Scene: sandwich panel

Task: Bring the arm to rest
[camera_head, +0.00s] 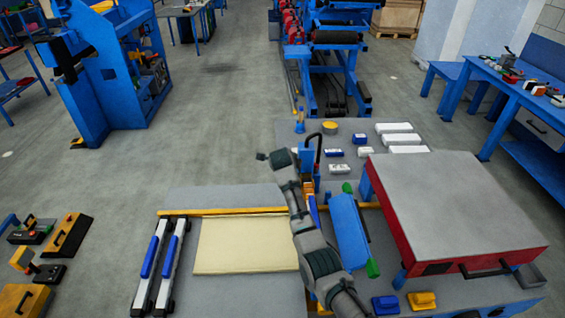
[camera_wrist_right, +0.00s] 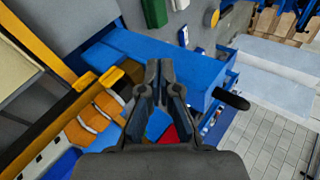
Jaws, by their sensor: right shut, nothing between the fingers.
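My right arm comes in from the bottom of the head view and reaches up over the work table. My right gripper (camera_head: 264,157) is at its far end, near the table's back edge and left of a blue upright with a black handle (camera_head: 318,150). In the right wrist view my right gripper (camera_wrist_right: 159,68) has its fingers together with nothing between them. Blue machine parts lie behind the fingers in that view; I cannot tell the gap to them. My left gripper is not in view.
A cream panel (camera_head: 240,246) lies flat left of my arm, beside two blue-handled clamp bars (camera_head: 160,262). A blue roller unit with green ends (camera_head: 349,230) and a red-sided press (camera_head: 455,205) stand to the right. Open floor (camera_head: 215,110) lies beyond the table.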

